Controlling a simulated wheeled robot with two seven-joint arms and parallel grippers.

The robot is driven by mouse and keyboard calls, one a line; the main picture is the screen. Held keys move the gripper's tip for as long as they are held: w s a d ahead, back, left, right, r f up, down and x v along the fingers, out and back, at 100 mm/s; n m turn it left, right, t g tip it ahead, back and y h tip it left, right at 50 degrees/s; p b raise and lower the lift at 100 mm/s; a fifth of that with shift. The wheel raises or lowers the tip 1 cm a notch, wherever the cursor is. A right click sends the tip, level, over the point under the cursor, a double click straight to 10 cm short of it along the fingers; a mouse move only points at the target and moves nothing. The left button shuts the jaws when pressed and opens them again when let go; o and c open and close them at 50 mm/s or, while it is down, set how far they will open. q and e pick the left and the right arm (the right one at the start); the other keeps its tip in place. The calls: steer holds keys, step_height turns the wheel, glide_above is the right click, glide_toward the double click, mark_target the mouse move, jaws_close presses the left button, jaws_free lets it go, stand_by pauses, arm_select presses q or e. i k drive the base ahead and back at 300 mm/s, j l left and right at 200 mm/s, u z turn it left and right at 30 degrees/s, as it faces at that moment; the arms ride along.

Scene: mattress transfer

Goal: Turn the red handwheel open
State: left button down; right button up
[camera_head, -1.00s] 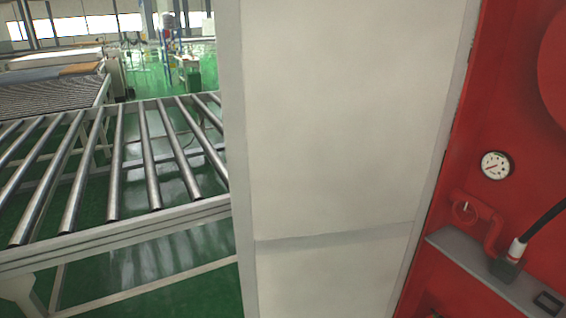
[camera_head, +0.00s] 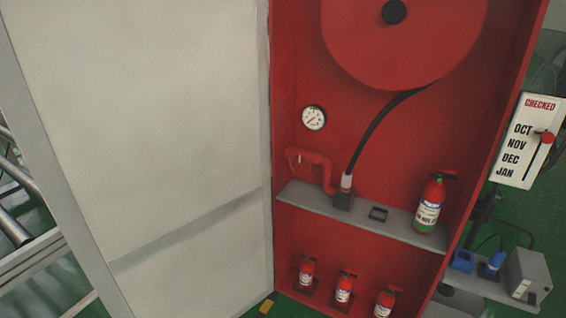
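The red handwheel cannot be made out clearly. A small red valve-like fitting (camera_head: 297,158) on a bent red pipe (camera_head: 326,172) sits at the left of the red cabinet (camera_head: 390,140), above the grey shelf. A black hose (camera_head: 376,132) runs from the large red reel (camera_head: 405,45) down to a white and dark fitting (camera_head: 344,194) on the shelf, beside the pipe's lower end. Neither of my grippers is in view.
The open white door (camera_head: 140,130) fills the left. The grey shelf (camera_head: 390,228) holds a fire extinguisher (camera_head: 430,205); several smaller ones stand below. A pressure gauge (camera_head: 314,118) is above the pipe. A checklist sign (camera_head: 526,142) and grey box (camera_head: 528,274) are at the right.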

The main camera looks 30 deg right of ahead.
mark_target(300, 164)
steer(key=i+z, duration=0.1)
steer(key=z, duration=0.3)
steer(key=j+z, duration=0.15)
steer(key=z, duration=0.25)
steer(key=i+j+z, duration=0.1)
steer(key=z, duration=0.25)
steer(key=j+z, duration=0.15)
steer(key=z, duration=0.25)
steer(key=i, duration=0.05)
